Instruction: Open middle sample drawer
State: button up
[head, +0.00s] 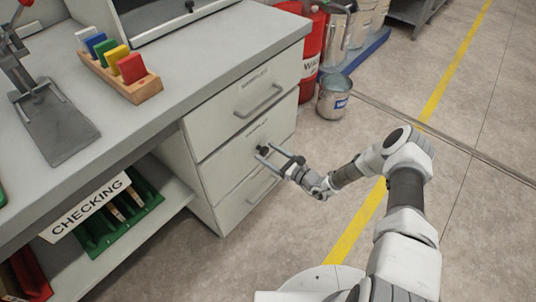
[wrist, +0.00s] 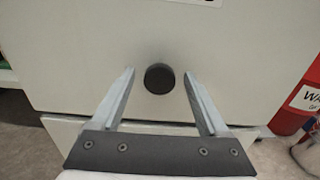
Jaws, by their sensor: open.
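The middle drawer (head: 225,170) is in the grey cabinet under the bench in the head view. It looks shut, with its front in line with the drawers above and below. It has a round dark knob, seen clearly in the wrist view (wrist: 159,79), and a small label above it. My gripper (head: 263,153) is in front of this drawer. In the wrist view its two fingers (wrist: 159,73) are open, one on each side of the knob, with a gap on both sides. Neither finger visibly touches the knob.
The top drawer (head: 225,112) and bottom drawer (head: 236,207) have bar handles and look shut. A metal bucket (head: 334,97) and a red waste bin (head: 312,45) stand right of the cabinet. The floor in front of the drawers looks clear apart from my arm.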

jog(key=shift+w+a, duration=0.1)
jog(key=shift+a, duration=0.1)
jog(key=shift+c, duration=0.3)
grip_shut()
dwell(1.1)
